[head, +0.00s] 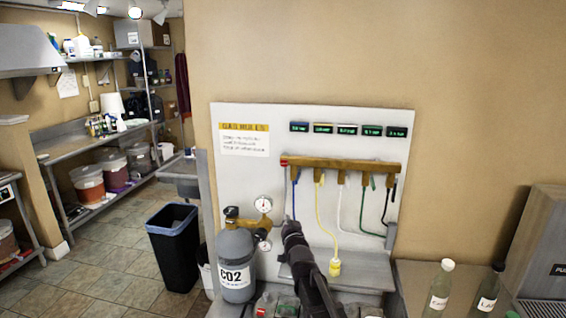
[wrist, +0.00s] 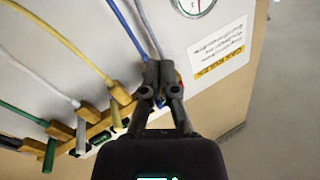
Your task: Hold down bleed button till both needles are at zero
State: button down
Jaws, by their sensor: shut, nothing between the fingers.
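My gripper (head: 289,222) is shut and empty in front of the white gas panel (head: 240,178). In the wrist view my gripper (wrist: 160,68) overlaps the manifold's end near the blue hose. Contact cannot be told. Two round gauges sit by the cylinder, an upper gauge (head: 264,204) and a lower gauge (head: 264,245). Part of one gauge (wrist: 194,4) shows at the top of the wrist view. Their needles are too small to read surely. The brass manifold (head: 340,165) has a red end (head: 284,162). I cannot pick out a labelled bleed button.
A grey CO2 cylinder (head: 236,268) stands left of my arm. Blue, yellow (head: 323,222), white, green and black hoses hang from the manifold. Bottles (head: 439,288) stand on the right counter. A black bin (head: 173,250) stands on the floor at left.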

aim_at(283, 161)
jog(key=a+r+m+t+h+p, duration=0.2)
jog(key=r+m+t+h, duration=0.4)
jog(key=r, duration=0.9)
jog(key=shift+s+a+m+t, duration=0.25)
jog(key=shift+a+m+t, duration=0.35)
jog(key=shift+t, duration=0.8)
jog(key=shift+w, duration=0.15)
jog(key=w+d, duration=0.1)
jog(key=w, duration=0.7)
jog(key=shift+w+d, duration=0.15)
jog(key=shift+d, duration=0.1)
jog(key=shift+w+d, duration=0.2)
jog(key=shift+w, duration=0.8)
dwell(1.1)
jog(key=shift+s, duration=0.15)
dwell(1.0)
jog(key=shift+s+a+f, duration=0.1)
jog(key=shift+s+a, duration=0.05)
jog(key=shift+s, duration=0.65)
